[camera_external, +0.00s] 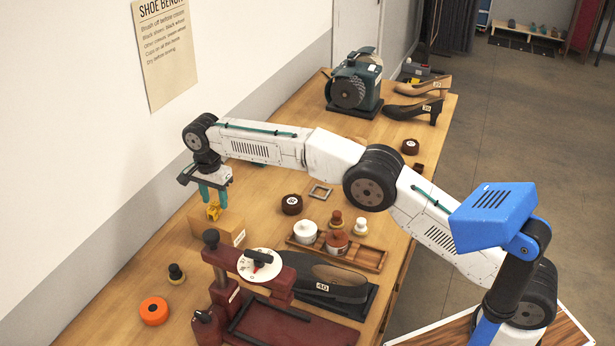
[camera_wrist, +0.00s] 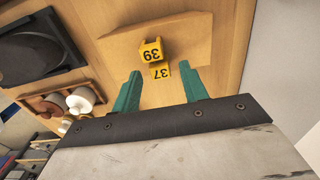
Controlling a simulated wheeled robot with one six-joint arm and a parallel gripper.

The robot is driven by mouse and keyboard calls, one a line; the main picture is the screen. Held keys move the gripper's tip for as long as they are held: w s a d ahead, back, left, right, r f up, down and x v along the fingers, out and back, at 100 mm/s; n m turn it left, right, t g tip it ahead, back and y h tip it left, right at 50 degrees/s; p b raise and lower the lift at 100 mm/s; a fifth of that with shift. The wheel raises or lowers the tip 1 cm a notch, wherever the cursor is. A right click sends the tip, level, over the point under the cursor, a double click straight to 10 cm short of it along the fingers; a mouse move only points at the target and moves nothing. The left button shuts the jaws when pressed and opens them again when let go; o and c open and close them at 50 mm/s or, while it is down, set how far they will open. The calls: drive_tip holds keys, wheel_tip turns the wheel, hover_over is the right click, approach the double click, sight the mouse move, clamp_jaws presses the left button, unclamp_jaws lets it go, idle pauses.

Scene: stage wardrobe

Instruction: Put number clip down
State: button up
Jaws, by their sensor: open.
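Two yellow number clips show in the wrist view, one marked 39 (camera_wrist: 151,50) and one marked 37 (camera_wrist: 160,71). They are close together at the wooden block (camera_wrist: 190,38); I cannot tell whether they touch. In the external view, a yellow clip (camera_external: 213,212) shows on the block (camera_external: 225,236), just below my gripper (camera_external: 213,199). My gripper's green fingers are apart (camera_wrist: 161,72). The 37 clip appears between the fingertips in the wrist view, with visible space on both sides. The 39 clip lies beyond it.
A dark red press with a white dial (camera_external: 259,264) stands in front. A wooden tray (camera_external: 374,259) holds several pots and brushes.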

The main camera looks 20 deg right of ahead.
sight(217, 202)
wheel_tip(217, 202, up, 5)
drive_tip(key=shift+r, duration=0.1)
drive_tip(key=shift+d+r, duration=0.2)
drive_tip(key=d+r+n, duration=0.1)
drive_tip(key=d+r, duration=0.5)
drive_tip(key=d, duration=0.3)
drive_tip(key=d+r+n, duration=0.1)
drive_tip(key=d+r, duration=0.5)
drive_tip(key=d, duration=0.4)
drive_tip(key=s+d+r+n, duration=0.1)
drive_tip(key=s+d+r, duration=0.25)
drive_tip(key=d, duration=0.55)
drive_tip(key=s+d+r+n, duration=0.1)
drive_tip(key=s+d+r, duration=0.1)
drive_tip(key=s+d, duration=0.5)
drive_tip(key=s+d+n, duration=0.1)
drive_tip(key=s+d, duration=0.4)
drive_tip(key=d, duration=0.5)
drive_tip(key=s+d+f+n, duration=0.1)
drive_tip(key=s+d+f, duration=0.3)
drive_tip(key=s, duration=0.4)
drive_tip(key=s+d+f+n+t, duration=0.1)
drive_tip(key=s+d+f, duration=0.3)
drive_tip(key=s, duration=0.4)
drive_tip(key=s+d+f+n, duration=0.2)
drive_tip(key=s+d+f, duration=0.2)
drive_tip(key=s, duration=0.4)
drive_tip(key=shift+f, duration=0.85)
drive_tip(key=shift+s, duration=0.1)
